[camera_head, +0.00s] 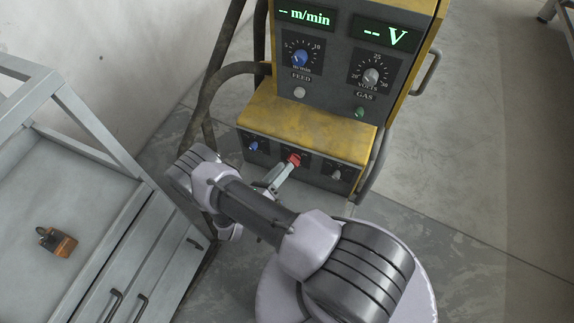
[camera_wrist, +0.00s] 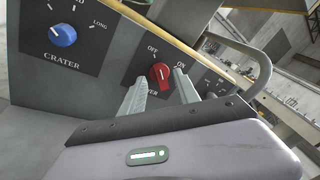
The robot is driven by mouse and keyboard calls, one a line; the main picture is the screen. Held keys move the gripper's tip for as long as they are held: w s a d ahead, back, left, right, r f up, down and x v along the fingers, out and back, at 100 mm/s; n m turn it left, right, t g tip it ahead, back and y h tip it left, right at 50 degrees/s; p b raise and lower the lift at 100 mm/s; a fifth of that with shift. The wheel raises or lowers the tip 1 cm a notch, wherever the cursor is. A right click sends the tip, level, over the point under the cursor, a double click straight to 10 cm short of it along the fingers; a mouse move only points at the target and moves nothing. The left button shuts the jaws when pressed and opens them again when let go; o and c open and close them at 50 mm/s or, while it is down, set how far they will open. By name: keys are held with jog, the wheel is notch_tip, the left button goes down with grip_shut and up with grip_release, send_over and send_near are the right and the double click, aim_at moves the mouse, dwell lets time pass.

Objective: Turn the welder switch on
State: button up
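The welder (camera_head: 310,115) is a yellow and dark grey machine with lit green displays. Its red power switch (camera_head: 294,159) is a rotary knob on the lower front panel; in the wrist view the red knob (camera_wrist: 160,77) sits below the OFF and ON labels. The knob's exact setting is hard to tell. My gripper (camera_head: 280,176) reaches up to the knob from below. In the wrist view my gripper's fingers (camera_wrist: 160,88) are apart, one on each side of the knob. I cannot tell whether they touch it. The label below the knob is partly hidden.
A blue crater knob (camera_wrist: 63,35) is left of the switch, and a grey knob (camera_head: 337,174) is right of it. Hoses (camera_head: 207,95) hang at the welder's left. A grey workbench (camera_head: 85,215) holding a small orange-brown object (camera_head: 58,242) stands at the left. Floor at right is clear.

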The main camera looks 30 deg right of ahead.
aim_at(294, 160)
jog(key=x, duration=0.2)
jog(key=shift+w+d, duration=0.15)
jog(key=shift+d, duration=0.2)
grip_shut()
